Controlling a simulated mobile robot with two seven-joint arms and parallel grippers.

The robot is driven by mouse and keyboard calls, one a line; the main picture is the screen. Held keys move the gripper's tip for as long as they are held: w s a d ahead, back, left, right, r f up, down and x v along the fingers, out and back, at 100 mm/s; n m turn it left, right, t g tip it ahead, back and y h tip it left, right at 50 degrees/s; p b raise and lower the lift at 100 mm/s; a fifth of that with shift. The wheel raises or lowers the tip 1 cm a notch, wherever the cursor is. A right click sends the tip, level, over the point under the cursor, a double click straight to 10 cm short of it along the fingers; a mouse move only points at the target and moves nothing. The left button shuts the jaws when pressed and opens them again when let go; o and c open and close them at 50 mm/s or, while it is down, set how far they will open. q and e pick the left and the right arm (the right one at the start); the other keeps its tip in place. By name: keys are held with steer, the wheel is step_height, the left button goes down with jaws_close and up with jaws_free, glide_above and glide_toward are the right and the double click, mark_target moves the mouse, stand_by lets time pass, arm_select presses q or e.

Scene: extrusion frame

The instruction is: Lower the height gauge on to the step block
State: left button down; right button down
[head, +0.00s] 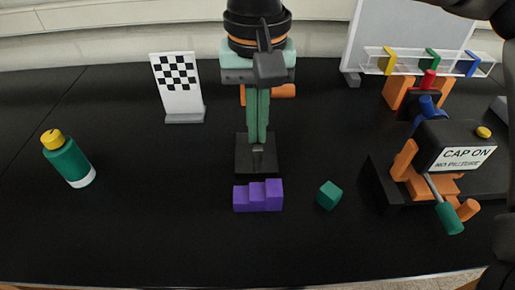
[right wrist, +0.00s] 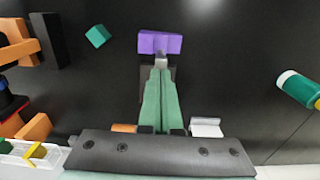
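The purple step block (head: 258,198) sits on the black table in front of the height gauge, its steps rising to the right in the head view. It also shows in the right wrist view (right wrist: 160,43). The height gauge shows as a dark base (head: 243,160) behind the block; my gripper hides most of its upper part. My right gripper (head: 258,143) points down over the base, its green fingers nearly together on a small grey part of the gauge (right wrist: 163,62). I cannot tell the gap between that part and the block. My left gripper is not in view.
A teal cube (head: 329,195) lies right of the block. A green bottle (head: 68,161) stands left, a checkered board (head: 180,88) behind. At right are a "CAP ON" box (head: 455,146), orange parts, a green-handled tool (head: 449,218) and a clear rack (head: 400,66). The front table is clear.

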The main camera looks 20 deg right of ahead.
mark_target(258, 148)
steer(key=shift+f+b, duration=0.3)
steer(key=shift+f, duration=0.2)
steer(key=shift+f+b, duration=0.4)
steer(key=shift+f, duration=0.1)
steer(key=shift+f+b, duration=0.65)
steer(key=shift+f, duration=0.25)
steer(key=shift+f+b, duration=0.4)
steer(key=shift+f, duration=0.1)
steer(key=shift+f+b, duration=0.65)
steer(key=shift+f, duration=0.15)
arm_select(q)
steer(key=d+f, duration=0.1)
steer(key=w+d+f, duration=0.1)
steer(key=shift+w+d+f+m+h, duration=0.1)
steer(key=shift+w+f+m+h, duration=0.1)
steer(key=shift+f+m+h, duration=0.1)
